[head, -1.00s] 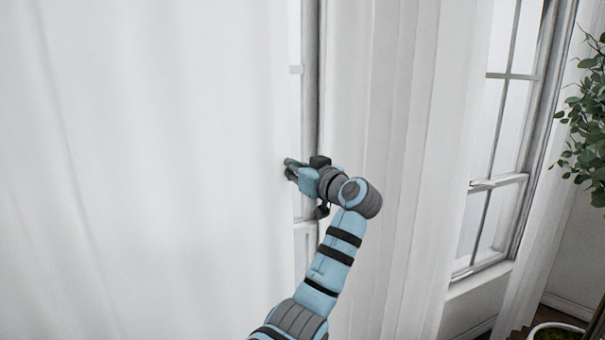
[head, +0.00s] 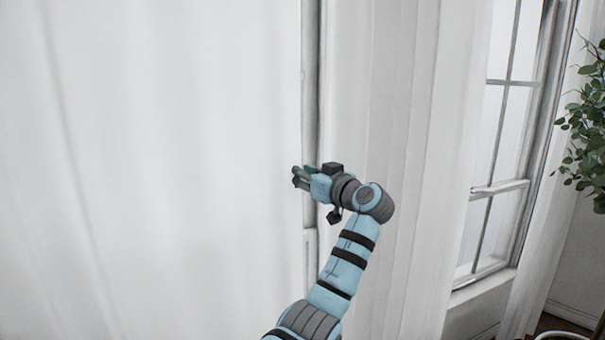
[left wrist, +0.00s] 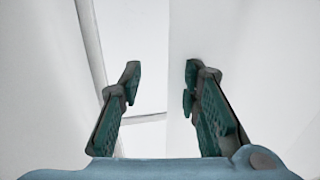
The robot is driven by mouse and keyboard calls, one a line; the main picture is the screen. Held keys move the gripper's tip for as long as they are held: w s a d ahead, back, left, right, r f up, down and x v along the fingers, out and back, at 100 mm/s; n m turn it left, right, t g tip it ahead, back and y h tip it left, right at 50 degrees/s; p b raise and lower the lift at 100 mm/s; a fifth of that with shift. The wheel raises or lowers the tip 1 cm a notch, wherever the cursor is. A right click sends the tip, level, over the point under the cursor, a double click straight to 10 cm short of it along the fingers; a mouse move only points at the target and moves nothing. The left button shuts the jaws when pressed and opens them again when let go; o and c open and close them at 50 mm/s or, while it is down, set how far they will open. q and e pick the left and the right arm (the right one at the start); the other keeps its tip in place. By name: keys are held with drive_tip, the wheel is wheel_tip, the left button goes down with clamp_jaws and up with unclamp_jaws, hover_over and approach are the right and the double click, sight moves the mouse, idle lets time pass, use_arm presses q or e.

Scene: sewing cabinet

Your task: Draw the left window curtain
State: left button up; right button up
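The left window curtain (head: 150,170) is a white, lightly folded sheet filling the left of the head view. Its right edge reaches the grey window frame (head: 311,90). My left gripper (head: 297,178) is at this edge, around mid-height, coming from the right. In the left wrist view its two green-padded fingers (left wrist: 160,80) stand apart with a gap between them. A white sheet edge (left wrist: 180,30) runs up through that gap, and the right finger overlaps the sheet. Whether it touches is unclear. Part of the window (left wrist: 142,123) shows between the fingers. My right gripper is out of view.
Another white curtain panel (head: 400,110) hangs right of the frame, behind my left arm. A second paned window (head: 500,130) and a leafy plant (head: 588,130) are at the far right.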

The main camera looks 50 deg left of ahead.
use_arm(q)
drive_tip(key=s+d, duration=0.1)
drive_tip(key=d, duration=1.1)
drive_tip(key=shift+s, duration=0.25)
